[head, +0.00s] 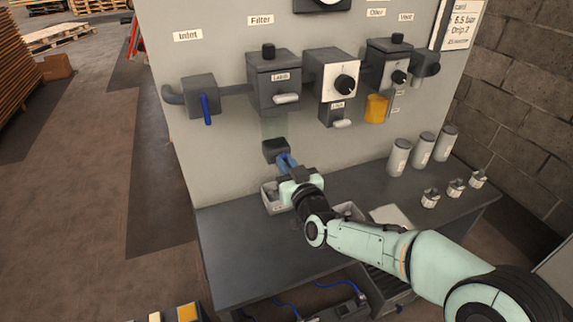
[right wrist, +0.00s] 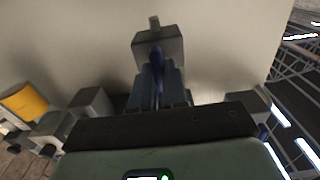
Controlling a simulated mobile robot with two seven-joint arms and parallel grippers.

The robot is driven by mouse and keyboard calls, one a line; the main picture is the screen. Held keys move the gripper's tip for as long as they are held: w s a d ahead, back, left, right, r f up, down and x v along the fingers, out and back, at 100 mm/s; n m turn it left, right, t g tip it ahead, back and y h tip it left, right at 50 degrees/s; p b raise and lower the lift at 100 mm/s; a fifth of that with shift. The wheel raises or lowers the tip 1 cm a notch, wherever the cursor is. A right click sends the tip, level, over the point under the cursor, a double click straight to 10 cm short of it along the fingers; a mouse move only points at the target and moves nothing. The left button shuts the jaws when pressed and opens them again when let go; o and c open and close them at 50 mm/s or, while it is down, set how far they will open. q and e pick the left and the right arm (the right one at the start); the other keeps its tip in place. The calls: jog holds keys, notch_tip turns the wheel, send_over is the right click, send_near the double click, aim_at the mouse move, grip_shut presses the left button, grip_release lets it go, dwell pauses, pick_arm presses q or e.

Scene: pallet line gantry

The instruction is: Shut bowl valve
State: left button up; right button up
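The bowl valve (head: 275,150) is a small dark block low on the grey panel, below the filter (head: 273,82). My right gripper (head: 286,163) is at the valve from the front. In the right wrist view its two fingers (right wrist: 158,88) lie close together, one on each side of the handle, and look shut on it. The fingers hide much of the handle. My left gripper is in neither view.
The inlet valve (head: 201,97) with a blue lever hangs at the panel's left. A yellow cup (head: 377,108) is at the right. A pale tray (head: 272,198) sits under my gripper on the dark bench (head: 240,262). Grey canisters (head: 422,149) and small fittings (head: 456,187) stand at right.

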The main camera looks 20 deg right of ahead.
grip_shut()
jog(key=shift+a+f+n+p, duration=0.15)
jog(key=shift+n+p, duration=0.65)
jog(key=shift+n, duration=3.7)
jog(key=shift+a+f+n+p, duration=0.1)
jog(key=shift+n+p, duration=0.7)
jog(key=shift+n, duration=3.7)
jog(key=o, duration=0.7)
grip_release()
jog(key=shift+o, duration=0.2)
jog(key=s, duration=1.3)
jog(key=shift+s+a+b, duration=0.2)
jog(key=shift+a+b, duration=0.2)
jog(key=shift+b, duration=0.05)
